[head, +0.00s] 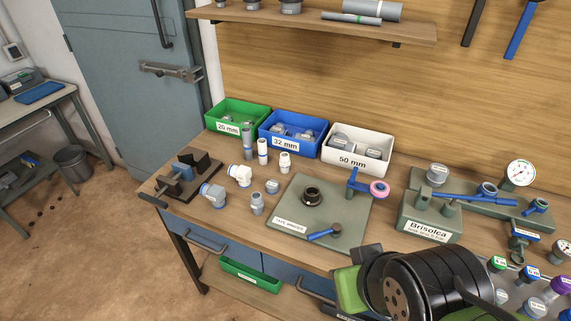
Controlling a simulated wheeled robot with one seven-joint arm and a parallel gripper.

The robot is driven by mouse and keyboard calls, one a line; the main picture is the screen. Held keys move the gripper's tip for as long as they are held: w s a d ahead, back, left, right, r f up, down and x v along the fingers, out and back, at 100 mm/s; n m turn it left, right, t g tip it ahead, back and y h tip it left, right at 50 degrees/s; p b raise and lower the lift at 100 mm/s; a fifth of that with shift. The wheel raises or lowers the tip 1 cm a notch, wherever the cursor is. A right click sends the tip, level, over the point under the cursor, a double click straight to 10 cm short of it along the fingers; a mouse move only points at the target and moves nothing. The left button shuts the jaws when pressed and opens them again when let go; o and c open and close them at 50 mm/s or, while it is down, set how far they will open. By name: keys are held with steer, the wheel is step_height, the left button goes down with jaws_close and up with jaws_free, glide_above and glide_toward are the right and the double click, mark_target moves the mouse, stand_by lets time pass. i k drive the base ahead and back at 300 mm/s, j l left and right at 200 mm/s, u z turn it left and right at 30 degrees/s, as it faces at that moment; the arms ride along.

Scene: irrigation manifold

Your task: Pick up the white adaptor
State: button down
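Several white fittings stand in a group on the left half of the workbench. One is a short upright white fitting (285,162), which looks most like an adaptor. A taller, slim white piece (262,152) stands to its left, and a white elbow-like fitting (240,175) sits nearer the front. I cannot tell for sure which is the adaptor. A black and green part of my arm (425,285) fills the lower right, well apart from these fittings. My gripper's fingers do not show.
Green (226,134), blue (278,146) and white (350,163) bins stand behind the fittings. Grey fittings stand close around. A grey-green plate (350,240) with a black ring lies to the right, a dark clamp (185,177) to the left. A shelf (320,27) hangs above.

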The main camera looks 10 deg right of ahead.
mark_target(284, 162)
steer(key=i+j+z, duration=0.15)
steer(key=j, duration=0.2)
steer(key=i+j+z, duration=0.15)
steer(key=j, duration=0.2)
steer(key=i+j+z, duration=0.2)
steer(key=j, duration=0.15)
steer(key=j+z, duration=0.15)
steer(key=j, duration=0.25)
steer(key=i+j+z, duration=0.15)
steer(key=j, duration=0.25)
steer(key=k+l, duration=0.05)
